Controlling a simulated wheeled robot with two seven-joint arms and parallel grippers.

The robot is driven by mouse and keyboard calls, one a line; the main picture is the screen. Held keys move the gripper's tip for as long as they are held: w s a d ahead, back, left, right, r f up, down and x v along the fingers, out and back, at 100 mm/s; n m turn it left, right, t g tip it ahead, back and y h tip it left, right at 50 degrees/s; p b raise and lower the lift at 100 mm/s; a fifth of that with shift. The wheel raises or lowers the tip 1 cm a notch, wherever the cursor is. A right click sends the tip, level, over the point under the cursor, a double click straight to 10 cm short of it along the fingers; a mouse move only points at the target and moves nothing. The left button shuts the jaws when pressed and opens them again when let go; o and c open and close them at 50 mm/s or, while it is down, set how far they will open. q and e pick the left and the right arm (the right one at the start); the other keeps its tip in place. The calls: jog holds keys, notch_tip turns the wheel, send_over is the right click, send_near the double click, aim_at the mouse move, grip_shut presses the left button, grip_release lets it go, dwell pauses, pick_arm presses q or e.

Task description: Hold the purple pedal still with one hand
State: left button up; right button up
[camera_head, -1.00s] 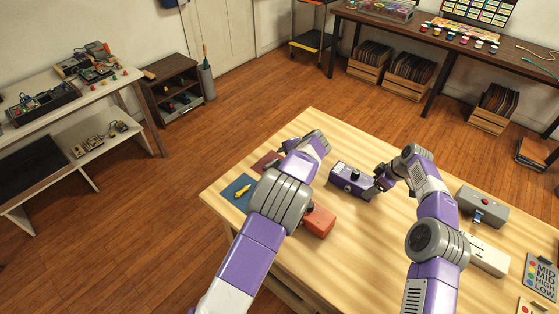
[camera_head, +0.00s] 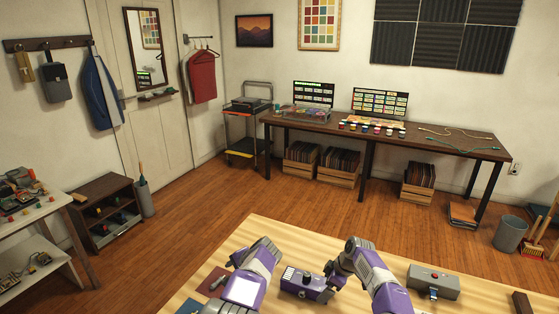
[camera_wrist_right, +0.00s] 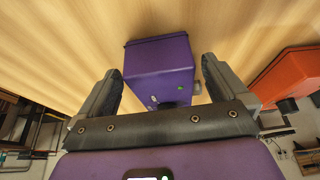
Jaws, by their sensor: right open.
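The purple pedal (camera_head: 298,284) stands on the wooden table at the bottom of the head view, with a dark knob on top. My right gripper (camera_head: 331,271) is at its right end. In the right wrist view the pedal (camera_wrist_right: 158,60) lies between the two spread fingers of the right gripper (camera_wrist_right: 162,75), with a gap visible on the right side.
An orange pedal (camera_wrist_right: 288,78) shows beside the right gripper in the wrist view. A dark red piece (camera_head: 212,280) lies left of my left arm.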

jog(key=shift+r, duration=0.1)
jog(key=v, duration=1.2)
notch_tip(320, 180, up, 10)
jog(key=p, duration=1.1)
jog(key=shift+p, duration=0.35)
